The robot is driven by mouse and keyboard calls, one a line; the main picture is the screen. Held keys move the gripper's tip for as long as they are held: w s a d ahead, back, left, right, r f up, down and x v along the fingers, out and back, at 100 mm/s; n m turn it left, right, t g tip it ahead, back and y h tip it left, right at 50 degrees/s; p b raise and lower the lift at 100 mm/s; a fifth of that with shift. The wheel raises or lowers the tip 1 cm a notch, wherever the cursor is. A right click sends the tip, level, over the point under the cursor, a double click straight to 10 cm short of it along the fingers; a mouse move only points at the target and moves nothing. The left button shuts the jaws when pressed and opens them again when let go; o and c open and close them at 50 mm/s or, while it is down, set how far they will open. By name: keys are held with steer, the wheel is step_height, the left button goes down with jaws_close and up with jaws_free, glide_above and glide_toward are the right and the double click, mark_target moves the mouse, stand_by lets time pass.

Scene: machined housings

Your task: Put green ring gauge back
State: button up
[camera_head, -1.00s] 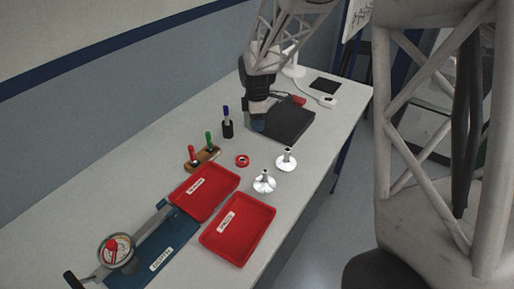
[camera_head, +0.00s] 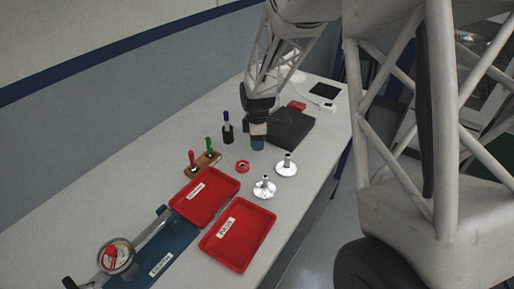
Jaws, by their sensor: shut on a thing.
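My gripper (camera_head: 257,142) points down just left of the black slab, above the table behind the red ring gauge (camera_head: 242,166). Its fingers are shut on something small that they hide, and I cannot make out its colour. No green ring shows on the table. A wooden stand (camera_head: 205,166) to the left of the gripper holds a red-handled plug (camera_head: 192,158) and a green-handled plug (camera_head: 209,145), both upright.
A dark pen cup (camera_head: 228,134) stands just left of my gripper. The black slab (camera_head: 290,130) lies to its right. Two silver flanged housings (camera_head: 286,166), (camera_head: 264,188) stand in front. Red trays (camera_head: 205,197), (camera_head: 238,235) and a dial gauge on a blue base (camera_head: 116,255) are nearer.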

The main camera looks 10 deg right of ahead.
mark_target(257, 153)
steer(key=shift+f, duration=0.1)
steer(key=shift+f, duration=1.75)
steer(key=shift+f, duration=0.15)
steer(key=o, duration=1)
step_height(257, 153, up, 12)
steer(key=shift+r, duration=0.15)
steer(key=shift+r, duration=0.1)
